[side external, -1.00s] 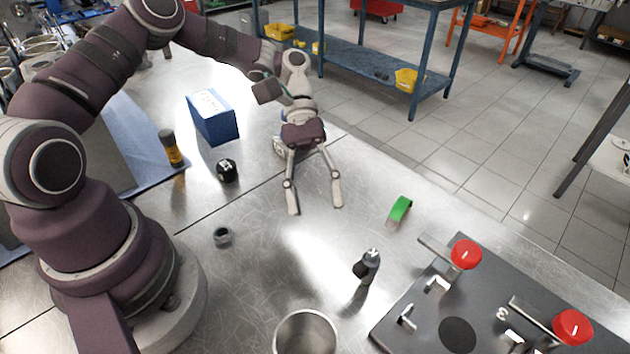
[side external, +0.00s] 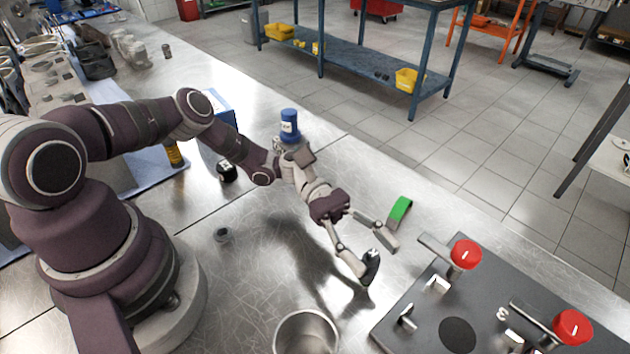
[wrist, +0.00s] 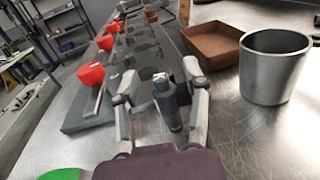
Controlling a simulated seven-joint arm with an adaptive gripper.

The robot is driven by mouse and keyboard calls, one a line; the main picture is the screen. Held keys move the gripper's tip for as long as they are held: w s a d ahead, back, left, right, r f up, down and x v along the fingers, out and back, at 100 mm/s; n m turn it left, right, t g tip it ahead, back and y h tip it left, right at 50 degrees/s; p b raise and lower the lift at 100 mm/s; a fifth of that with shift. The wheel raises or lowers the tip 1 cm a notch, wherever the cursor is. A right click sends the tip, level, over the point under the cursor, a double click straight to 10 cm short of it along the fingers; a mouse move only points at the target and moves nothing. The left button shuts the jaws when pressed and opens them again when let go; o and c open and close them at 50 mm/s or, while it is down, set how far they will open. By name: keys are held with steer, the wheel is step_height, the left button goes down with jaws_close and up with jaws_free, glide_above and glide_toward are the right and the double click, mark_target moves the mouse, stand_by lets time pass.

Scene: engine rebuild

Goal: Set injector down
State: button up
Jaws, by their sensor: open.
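The injector (side external: 372,267), a small dark grey part with a lighter top, stands upright on the metal bench, left of the black fixture plate. In the wrist view the injector (wrist: 166,101) shows between my two fingers, with a gap on the left. My gripper (side external: 376,257) is open and reaches low over the bench at the injector. In the side view one finger overlaps the injector, so contact cannot be told there. My gripper also shows in the wrist view (wrist: 160,80) with its fingers spread.
The black fixture plate (side external: 405,343) with red knobs (side external: 466,254) is to the right. A metal cup (side external: 307,316) stands at the front, a green part (side external: 400,209) behind. A brown tray (wrist: 215,45) shows in the wrist view.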

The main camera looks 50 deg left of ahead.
steer(key=shift+s+d, duration=0.1)
steer(key=shift+d, duration=0.25)
jaws_close()
steer(key=shift+r, duration=0.15)
